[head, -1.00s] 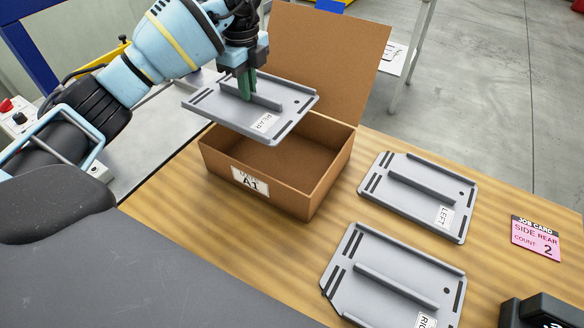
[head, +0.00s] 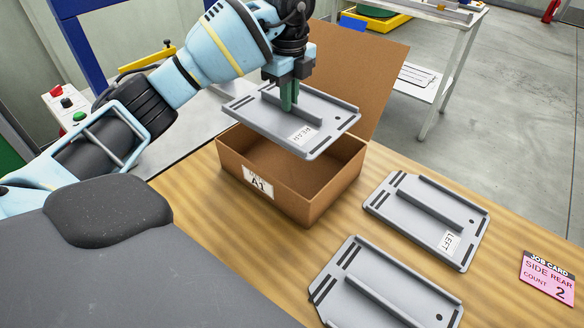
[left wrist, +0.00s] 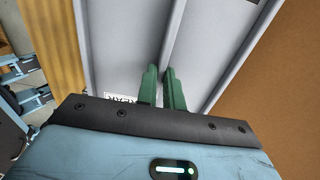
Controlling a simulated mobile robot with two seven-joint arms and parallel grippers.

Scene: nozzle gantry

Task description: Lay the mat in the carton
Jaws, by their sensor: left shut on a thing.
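A flat grey mat (head: 265,119) with slots, a raised rib and a REAR label hangs tilted above the brown carton (head: 338,186). My left gripper (head: 288,97) is shut with its green fingers on the mat's rib. The left wrist view also shows the fingers (left wrist: 161,88) at the rib of the mat (left wrist: 115,40). The carton is open, marked A1, and its lid flap (head: 377,75) stands up at the back. The visible inside looks empty; the mat hides part of it. My right gripper is not in view.
A similar mat labelled LEFT (head: 395,208) lies right of the carton. Another grey mat (head: 350,312) lies nearer, cut by the bottom edge. A pink job card (head: 548,278) reads SIDE REAR, COUNT 2. Bare wooden table (head: 250,232) lies in front of the carton.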

